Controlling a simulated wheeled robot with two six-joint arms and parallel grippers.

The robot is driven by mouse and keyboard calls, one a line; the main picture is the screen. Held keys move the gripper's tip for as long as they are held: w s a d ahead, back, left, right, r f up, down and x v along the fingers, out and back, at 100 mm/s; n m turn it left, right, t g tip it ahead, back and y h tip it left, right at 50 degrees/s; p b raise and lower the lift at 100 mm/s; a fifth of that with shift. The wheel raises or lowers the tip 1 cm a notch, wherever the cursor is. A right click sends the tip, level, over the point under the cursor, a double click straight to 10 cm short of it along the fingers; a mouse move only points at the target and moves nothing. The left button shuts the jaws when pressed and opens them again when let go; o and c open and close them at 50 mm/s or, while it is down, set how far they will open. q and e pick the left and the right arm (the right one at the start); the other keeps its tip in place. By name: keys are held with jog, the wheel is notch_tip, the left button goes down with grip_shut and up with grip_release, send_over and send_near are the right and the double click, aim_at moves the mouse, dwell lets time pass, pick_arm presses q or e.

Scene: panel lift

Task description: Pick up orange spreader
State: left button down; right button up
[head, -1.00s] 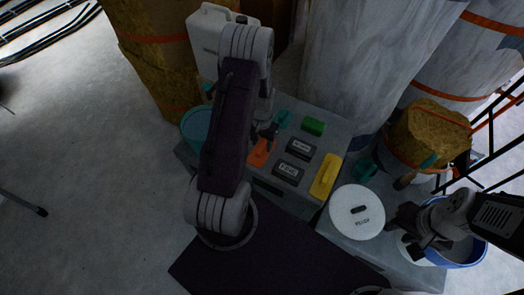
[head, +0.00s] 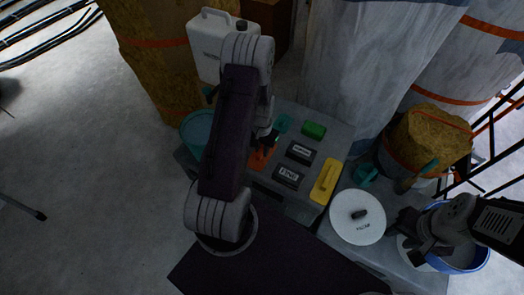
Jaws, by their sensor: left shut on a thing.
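The orange spreader (head: 258,159) lies on the grey work surface (head: 335,135), partly hidden behind my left arm. My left gripper (head: 268,142) is at the spreader's upper end and is shut on it. The arm hides much of the gripper. My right gripper (head: 420,245) is over the right part of the surface, between the white round lid and the blue bucket. Its fingers are too dark and small to tell whether they are open.
Close to the spreader are two dark labelled blocks (head: 288,176), a green block (head: 314,130) and a yellow tool (head: 326,182). A white lid (head: 358,217) and a blue bucket (head: 470,258) are at right. A teal bucket (head: 195,130) and white canister (head: 208,45) stand at left.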

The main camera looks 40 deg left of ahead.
aim_at(262, 149)
pick_arm(q)
notch_tip(262, 149, up, 4)
jog(key=shift+f+p, duration=0.2)
jog(key=shift+p, duration=0.3)
jog(key=w+d+r+p, duration=0.1)
jog(key=w+d+r, duration=0.1)
jog(key=d+r, duration=0.4)
jog(key=d, duration=0.5)
jog(key=shift+w+d+r+p, duration=0.25)
jog(key=shift+p, duration=0.05)
dwell(0.4)
